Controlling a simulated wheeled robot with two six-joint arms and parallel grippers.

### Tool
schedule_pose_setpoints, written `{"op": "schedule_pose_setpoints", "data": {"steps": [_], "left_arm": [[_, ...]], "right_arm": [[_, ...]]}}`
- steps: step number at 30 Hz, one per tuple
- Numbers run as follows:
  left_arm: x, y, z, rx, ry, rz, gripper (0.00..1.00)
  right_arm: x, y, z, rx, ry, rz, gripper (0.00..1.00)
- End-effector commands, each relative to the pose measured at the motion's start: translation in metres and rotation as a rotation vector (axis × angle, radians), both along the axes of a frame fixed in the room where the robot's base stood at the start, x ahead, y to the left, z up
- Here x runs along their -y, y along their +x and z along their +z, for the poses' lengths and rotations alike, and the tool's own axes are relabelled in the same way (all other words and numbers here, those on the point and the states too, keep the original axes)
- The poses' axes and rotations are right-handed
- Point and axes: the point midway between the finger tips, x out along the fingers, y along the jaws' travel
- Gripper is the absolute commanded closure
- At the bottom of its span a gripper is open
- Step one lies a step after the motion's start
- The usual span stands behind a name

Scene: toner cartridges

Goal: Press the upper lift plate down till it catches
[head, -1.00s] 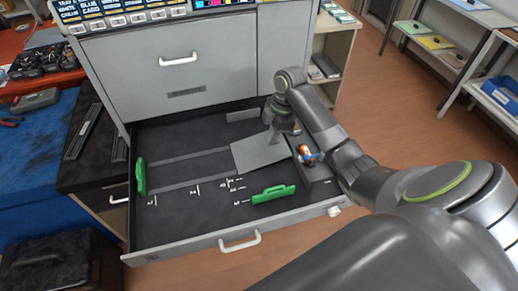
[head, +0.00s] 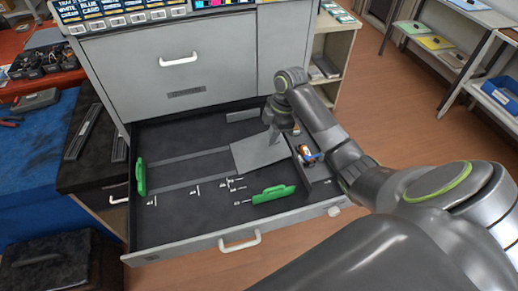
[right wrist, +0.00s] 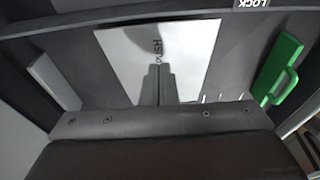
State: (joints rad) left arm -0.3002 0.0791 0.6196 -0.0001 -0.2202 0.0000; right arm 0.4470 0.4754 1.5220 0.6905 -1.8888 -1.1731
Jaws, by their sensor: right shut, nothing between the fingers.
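The lift plate (head: 256,154) is a flat light-grey sheet in the open, dark-lined drawer, right of its middle. In the right wrist view the plate (right wrist: 195,45) carries the word PUSH. My right gripper (head: 272,139) points down over the plate's far right part. Its fingers are together and hold nothing; in the right wrist view the fingertips (right wrist: 158,66) are at the end of the word PUSH. I cannot tell whether they touch the plate, or whether a catch holds it. My left gripper is in neither view.
A green handle-shaped part (head: 272,194) is at the drawer's front, and another green part (head: 141,177) is at its left side. An orange and blue piece (head: 306,154) is by the right divider. The closed cabinet front (head: 165,70) rises behind the drawer.

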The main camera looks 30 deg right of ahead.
Motion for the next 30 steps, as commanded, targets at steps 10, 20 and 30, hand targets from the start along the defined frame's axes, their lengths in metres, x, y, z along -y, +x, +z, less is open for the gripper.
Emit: {"op": "schedule_pose_setpoints", "data": {"steps": [10, 20, 30], "left_arm": [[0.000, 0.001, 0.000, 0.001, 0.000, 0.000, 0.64], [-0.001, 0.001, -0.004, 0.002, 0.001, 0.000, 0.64], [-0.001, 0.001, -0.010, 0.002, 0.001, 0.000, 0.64]], "right_arm": [[0.000, 0.000, 0.000, 0.000, 0.000, 0.000, 1.00], [0.000, 0.000, -0.008, 0.000, 0.000, -0.001, 1.00], [0.000, 0.000, -0.022, -0.001, 0.001, -0.001, 1.00]]}}
